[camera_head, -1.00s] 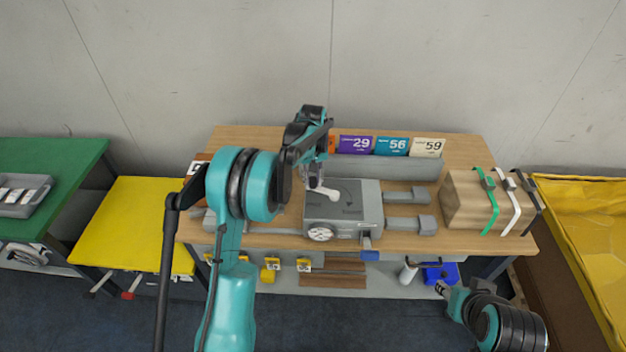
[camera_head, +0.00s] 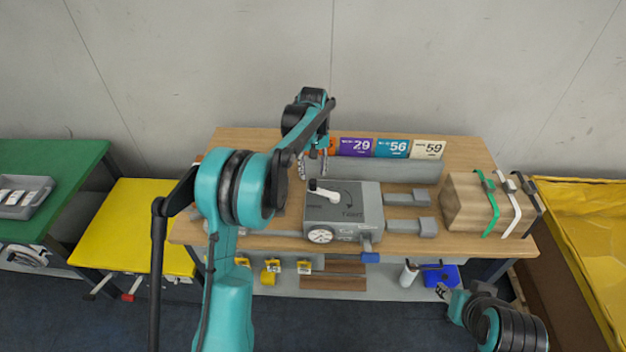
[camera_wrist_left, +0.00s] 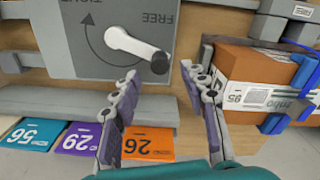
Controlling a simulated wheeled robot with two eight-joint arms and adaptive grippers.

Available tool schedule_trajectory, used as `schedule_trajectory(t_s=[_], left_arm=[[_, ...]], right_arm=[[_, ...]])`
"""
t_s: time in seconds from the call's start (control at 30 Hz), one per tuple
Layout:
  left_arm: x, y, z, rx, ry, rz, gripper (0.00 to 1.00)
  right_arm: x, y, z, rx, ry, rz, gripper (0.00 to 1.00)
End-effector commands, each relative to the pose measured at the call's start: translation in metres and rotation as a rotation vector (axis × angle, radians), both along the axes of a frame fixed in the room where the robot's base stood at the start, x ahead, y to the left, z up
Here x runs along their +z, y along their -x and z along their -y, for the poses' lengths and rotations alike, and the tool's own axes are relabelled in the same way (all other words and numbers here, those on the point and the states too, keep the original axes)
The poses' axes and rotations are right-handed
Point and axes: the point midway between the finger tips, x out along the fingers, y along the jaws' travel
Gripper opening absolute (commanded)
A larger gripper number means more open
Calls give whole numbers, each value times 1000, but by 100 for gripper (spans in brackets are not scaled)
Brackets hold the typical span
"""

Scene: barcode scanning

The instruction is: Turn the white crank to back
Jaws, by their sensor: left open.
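The white crank (camera_head: 325,193) sits on top of a grey box (camera_head: 365,205) on the wooden table. In the left wrist view the crank (camera_wrist_left: 130,43) ends in a black knob (camera_wrist_left: 160,63), beside an arc arrow and the words TIGHT and FREE. In the head view the knob end points to the back left. My left gripper (camera_head: 313,166) is open behind the crank. In the left wrist view its fingers (camera_wrist_left: 158,76) stand apart, with the knob just beyond the gap and nothing between them. My right gripper (camera_head: 446,291) is low at the right, its jaws too small to read.
A grey rail (camera_head: 395,171) with numbered cards (camera_head: 390,148) stands behind the grey box. A strapped brown block (camera_head: 470,203) is at the right. An orange-brown box (camera_wrist_left: 260,85) lies beside the left gripper in the wrist view. Yellow (camera_head: 130,225) and green tables stand at left.

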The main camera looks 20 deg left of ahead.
Motion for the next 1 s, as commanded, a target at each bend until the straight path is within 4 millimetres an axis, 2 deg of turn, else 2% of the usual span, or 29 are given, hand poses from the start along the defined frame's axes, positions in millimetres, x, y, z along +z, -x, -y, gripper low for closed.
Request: schedule_trajectory(t_s=[0.1,0.3,0.47,0.87,1.0], left_arm=[[26,0,0,0,0,0,44],[53,0,0,0,0,0,44],[60,0,0,0,0,0,44],[60,0,0,0,0,0,44],[66,8,3,-16,-2,16,44]], right_arm=[[0,0,0,0,0,0,40],[0,0,0,0,0,0,40],[0,0,0,0,0,0,40],[0,0,0,0,0,0,40],[-2,0,0,0,0,0,40]])
